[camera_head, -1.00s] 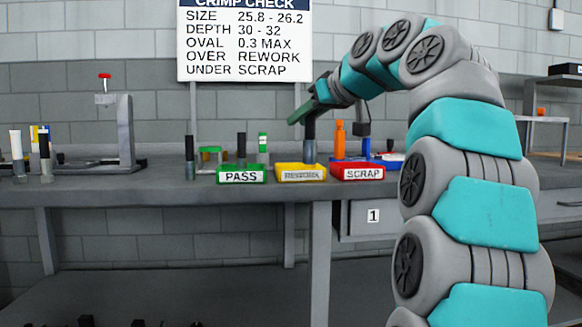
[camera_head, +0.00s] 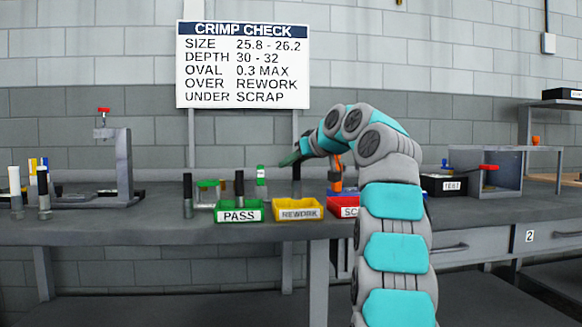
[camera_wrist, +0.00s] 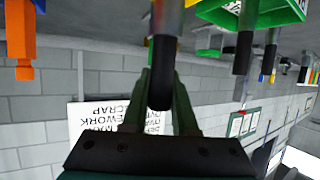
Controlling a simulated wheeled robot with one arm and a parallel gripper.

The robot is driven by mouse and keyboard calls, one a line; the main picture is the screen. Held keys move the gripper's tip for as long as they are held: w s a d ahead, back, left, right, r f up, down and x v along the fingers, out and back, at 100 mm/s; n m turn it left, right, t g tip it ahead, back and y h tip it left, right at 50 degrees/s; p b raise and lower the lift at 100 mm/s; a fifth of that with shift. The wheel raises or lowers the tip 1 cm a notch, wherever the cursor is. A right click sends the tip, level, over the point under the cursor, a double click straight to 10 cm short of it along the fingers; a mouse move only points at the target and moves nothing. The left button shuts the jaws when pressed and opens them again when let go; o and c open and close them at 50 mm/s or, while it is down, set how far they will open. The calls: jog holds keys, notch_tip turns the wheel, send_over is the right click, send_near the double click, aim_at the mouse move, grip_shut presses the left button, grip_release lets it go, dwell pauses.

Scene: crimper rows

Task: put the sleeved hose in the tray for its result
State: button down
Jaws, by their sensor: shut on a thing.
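My gripper (camera_head: 293,159) is above the yellow REWORK tray (camera_head: 298,209), with its jaws shut on a hose. In the wrist view, the jaws (camera_wrist: 160,85) close around the black hose (camera_wrist: 161,75), which has a grey metal sleeve (camera_wrist: 166,18) at its far end. In the head view, the hose (camera_head: 297,173) points down at the REWORK tray. I cannot tell whether its sleeve touches the tray floor. The green PASS tray (camera_head: 239,211) is to the left, with another black hose (camera_head: 239,183) upright at it. The red SCRAP tray (camera_head: 346,207) is partly hidden by my arm.
A wall sign (camera_head: 243,64) lists crimp limits, with over as REWORK and under as SCRAP. A grey press stand (camera_head: 124,166) and several upright hoses are at the left. A test box (camera_head: 444,186) is at the right.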

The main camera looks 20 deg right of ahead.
jog(key=shift+w+d+f+b, duration=0.1)
jog(key=shift+w+f+b, duration=0.1)
jog(key=shift+f+b, duration=0.65)
jog(key=shift+w+d+f+b, duration=0.1)
jog(key=shift+w+f+b, duration=0.1)
jog(key=shift+f+b, duration=0.65)
jog(key=shift+a+f, duration=0.1)
jog(key=shift+f, duration=0.2)
jog(key=c, duration=0.7)
grip_release()
jog(key=shift+r, duration=0.1)
jog(key=shift+r, duration=0.15)
jog(key=v, duration=1.2)
jog(key=shift+b, duration=0.3)
